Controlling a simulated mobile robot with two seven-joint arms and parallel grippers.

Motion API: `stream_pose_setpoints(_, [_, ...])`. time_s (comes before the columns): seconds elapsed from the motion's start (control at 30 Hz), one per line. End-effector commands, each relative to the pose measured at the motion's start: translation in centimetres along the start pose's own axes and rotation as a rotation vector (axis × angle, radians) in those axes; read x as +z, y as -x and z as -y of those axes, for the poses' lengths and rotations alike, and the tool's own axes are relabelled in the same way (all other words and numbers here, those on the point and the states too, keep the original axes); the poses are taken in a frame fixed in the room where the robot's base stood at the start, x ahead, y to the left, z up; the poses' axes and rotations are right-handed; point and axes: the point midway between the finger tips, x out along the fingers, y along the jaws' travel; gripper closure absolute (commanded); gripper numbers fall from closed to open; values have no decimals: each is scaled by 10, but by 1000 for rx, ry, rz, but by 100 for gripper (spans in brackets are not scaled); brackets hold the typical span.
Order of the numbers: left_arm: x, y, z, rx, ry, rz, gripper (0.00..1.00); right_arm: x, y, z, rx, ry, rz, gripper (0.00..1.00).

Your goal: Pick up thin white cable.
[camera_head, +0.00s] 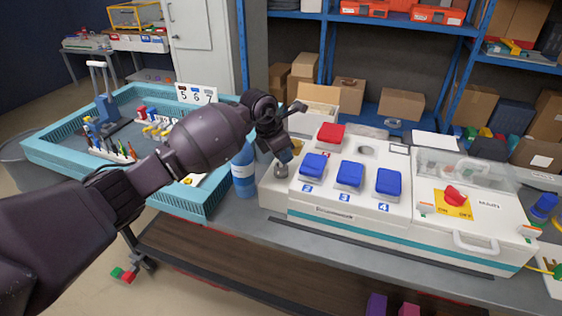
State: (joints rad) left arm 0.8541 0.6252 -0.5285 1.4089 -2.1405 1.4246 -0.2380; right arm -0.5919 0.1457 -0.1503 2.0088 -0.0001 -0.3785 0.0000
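My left arm comes in from the left, and my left gripper (293,131) hangs in the air over the left end of the white socket box (345,213). Its two dark fingers look spread apart, with nothing visible between them. A grey metal knob (282,170) shows just below the fingers, by the left end of the box. I cannot make out a thin white cable anywhere; part of the bench and the teal tray is hidden behind my arm. My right gripper is not in view.
The box carries blue covers (350,175), a red cover (331,132) and a red main switch (455,196). A blue bottle (243,172) stands left of it. A teal tray (60,160) holds tools. A yellow cable (541,269) lies at right. Shelves with cartons (401,104) stand behind.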

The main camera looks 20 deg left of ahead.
Motion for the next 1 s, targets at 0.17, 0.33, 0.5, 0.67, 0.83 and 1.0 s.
stream_pose_setpoints(0.17, [0, 0, 0, 0, 0, 0, 100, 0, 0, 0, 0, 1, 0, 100])
stream_pose_setpoints(0.33, [0, 0, 0, 0, 0, 0, 100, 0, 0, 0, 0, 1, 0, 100])
stream_pose_setpoints(0.5, [2, 6, -1, 2, -1, 1, 100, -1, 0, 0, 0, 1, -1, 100])
stream_pose_setpoints(0.67, [11, 26, -1, 3, -2, 3, 100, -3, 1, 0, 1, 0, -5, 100])
stream_pose_setpoints(0.83, [27, 64, -1, 5, -3, 3, 100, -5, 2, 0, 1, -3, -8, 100])
stream_pose_setpoints(1.0, [44, 106, -1, 5, -2, 3, 100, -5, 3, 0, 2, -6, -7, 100])
